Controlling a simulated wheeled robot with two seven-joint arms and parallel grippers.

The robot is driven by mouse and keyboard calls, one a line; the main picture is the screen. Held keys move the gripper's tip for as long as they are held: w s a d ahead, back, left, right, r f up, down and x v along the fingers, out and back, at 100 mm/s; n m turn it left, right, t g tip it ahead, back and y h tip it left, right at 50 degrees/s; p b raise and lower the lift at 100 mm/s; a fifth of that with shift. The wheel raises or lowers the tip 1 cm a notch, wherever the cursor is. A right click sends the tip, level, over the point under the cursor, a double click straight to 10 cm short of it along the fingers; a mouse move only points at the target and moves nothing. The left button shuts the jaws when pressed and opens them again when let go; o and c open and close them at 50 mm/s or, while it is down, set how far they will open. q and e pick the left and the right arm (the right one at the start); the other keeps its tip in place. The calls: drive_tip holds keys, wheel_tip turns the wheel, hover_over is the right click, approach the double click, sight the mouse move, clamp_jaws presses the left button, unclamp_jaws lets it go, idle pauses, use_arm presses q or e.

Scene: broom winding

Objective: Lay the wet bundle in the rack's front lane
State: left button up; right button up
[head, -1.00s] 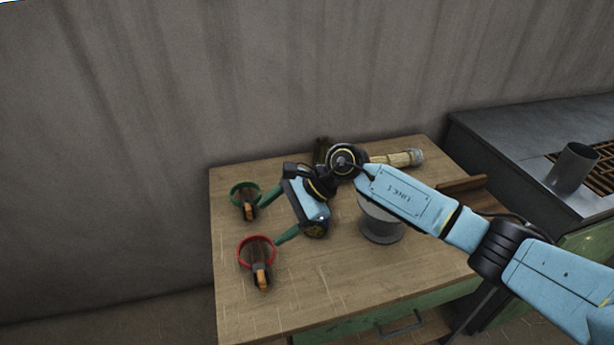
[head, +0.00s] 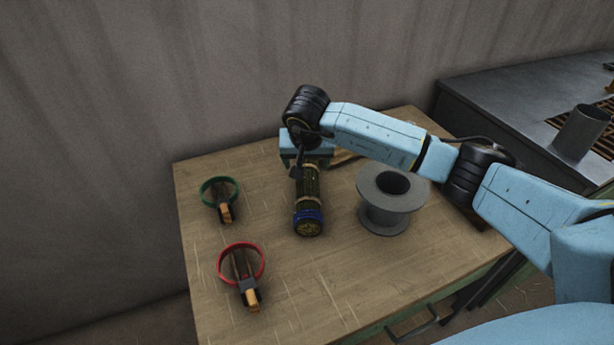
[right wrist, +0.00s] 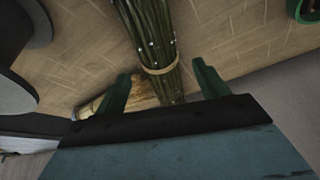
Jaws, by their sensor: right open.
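The wet bundle (head: 309,188) is a dark green bound bundle with pale ties and a blue band at its near end. It lies on the wooden table, pointing towards me. In the right wrist view the bundle (right wrist: 150,35) has bright droplets and a tan tie, and it runs between the fingers. My right gripper (head: 301,166) is at the bundle's far end; its green fingers (right wrist: 162,85) are open on either side, apart from it. My arm hides part of the far table. I cannot make out the rack's front lane. My left gripper is not in view.
A pale straw bundle (right wrist: 110,98) lies beyond the wet one, mostly behind my arm. A grey spool (head: 388,205) stands to the right. Green (head: 219,190) and red (head: 241,262) rings with wooden-tipped pieces sit at left. A metal bench (head: 530,110) adjoins at right.

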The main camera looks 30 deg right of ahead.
sight(307, 169)
drive_tip(key=shift+b+x, duration=0.7)
drive_tip(key=shift+x, duration=2.05)
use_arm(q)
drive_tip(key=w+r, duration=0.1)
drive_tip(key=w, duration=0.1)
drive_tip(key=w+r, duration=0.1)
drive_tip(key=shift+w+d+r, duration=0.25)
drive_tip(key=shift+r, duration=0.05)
use_arm(e)
drive_tip(key=shift+d, duration=0.15)
drive_tip(key=shift+r, duration=0.1)
drive_tip(key=c, duration=1.2)
